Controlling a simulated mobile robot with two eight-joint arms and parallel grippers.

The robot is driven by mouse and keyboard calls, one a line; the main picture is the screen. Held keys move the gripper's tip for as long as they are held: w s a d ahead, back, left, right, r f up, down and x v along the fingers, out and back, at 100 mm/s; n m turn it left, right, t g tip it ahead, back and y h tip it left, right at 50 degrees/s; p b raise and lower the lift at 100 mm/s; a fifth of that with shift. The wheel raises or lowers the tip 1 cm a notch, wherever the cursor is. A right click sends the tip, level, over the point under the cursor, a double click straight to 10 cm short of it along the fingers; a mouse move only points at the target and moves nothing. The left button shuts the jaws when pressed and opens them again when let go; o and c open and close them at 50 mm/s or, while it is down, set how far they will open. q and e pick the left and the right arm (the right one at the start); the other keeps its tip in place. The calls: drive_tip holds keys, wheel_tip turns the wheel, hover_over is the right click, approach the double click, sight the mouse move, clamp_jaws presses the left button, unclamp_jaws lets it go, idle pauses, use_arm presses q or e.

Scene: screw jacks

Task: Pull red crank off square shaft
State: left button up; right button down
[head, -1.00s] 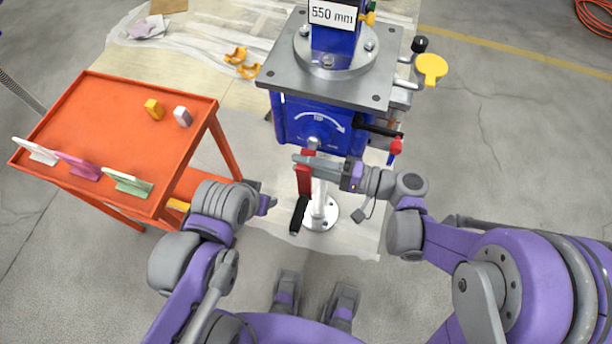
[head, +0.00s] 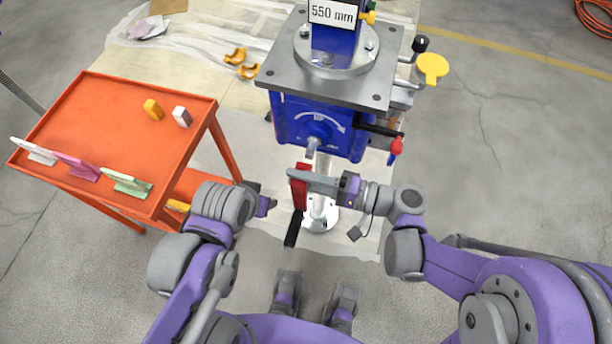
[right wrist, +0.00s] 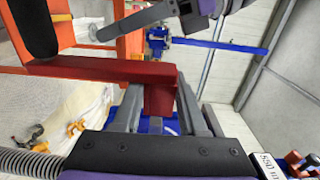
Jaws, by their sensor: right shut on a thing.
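The red crank (head: 300,190) hangs in front of the blue screw jack (head: 318,130), its black handle (head: 293,229) pointing down. My right gripper (head: 303,178) is shut on the crank's upper end. In the right wrist view the fingers (right wrist: 158,105) are on both sides of the red hub (right wrist: 159,97), and the red arm (right wrist: 95,68) runs left to the black handle (right wrist: 34,28). The grey shaft (head: 313,147) sticks out of the jack face, and the crank's top appears below and clear of it. My left gripper (head: 264,198) is left of the crank, its opening unclear.
An orange table (head: 105,120) on the left carries a yellow block (head: 153,109), a white block (head: 182,116) and several upright plates. A metal post stands behind the crank.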

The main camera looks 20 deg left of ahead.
idle(0.3)
drive_tip(key=s, duration=0.6)
drive_tip(key=shift+b, duration=0.35)
